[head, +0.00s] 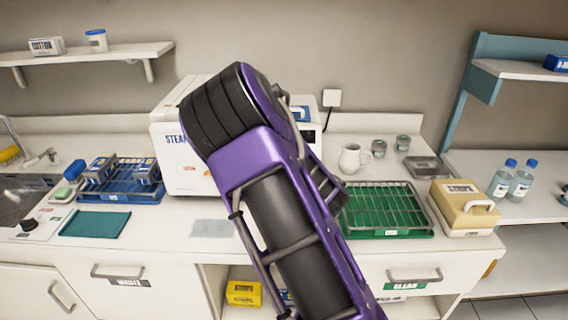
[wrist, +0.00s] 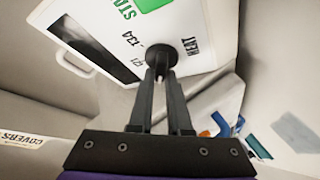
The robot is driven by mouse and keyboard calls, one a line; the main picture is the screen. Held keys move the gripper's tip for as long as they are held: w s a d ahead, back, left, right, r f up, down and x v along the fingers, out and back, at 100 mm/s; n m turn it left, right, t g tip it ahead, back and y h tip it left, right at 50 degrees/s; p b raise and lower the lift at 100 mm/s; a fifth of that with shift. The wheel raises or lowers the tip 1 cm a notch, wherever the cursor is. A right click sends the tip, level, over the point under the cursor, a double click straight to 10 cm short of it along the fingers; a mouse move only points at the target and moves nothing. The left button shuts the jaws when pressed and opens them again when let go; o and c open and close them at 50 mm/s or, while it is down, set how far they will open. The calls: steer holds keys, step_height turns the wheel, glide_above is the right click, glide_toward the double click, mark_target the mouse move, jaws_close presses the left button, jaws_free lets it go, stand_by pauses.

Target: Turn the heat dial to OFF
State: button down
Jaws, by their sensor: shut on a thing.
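The heat dial (wrist: 161,52) is a round black knob on the white front panel of the steam sterilizer (wrist: 205,30). In the wrist view the word HEAT and the numbers 134 and 121 stand around it. My gripper (wrist: 160,74) is shut on the dial, its two fingers close together at the knob. I cannot make out the dial's pointer or an OFF mark. In the head view the sterilizer (head: 172,150) stands at the back of the counter. My arm covers most of its front, the dial and my gripper.
A green button (wrist: 152,4) and a dark window (wrist: 90,45) are on the same panel. On the counter, a blue rack (head: 120,195) stands left, and a white mug (head: 352,158), green tray (head: 385,232) and beige box (head: 462,220) stand right.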

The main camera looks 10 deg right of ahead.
stand_by(0.3)
steer(key=c, duration=0.9)
jaws_free()
steer(key=shift+o, duration=0.2)
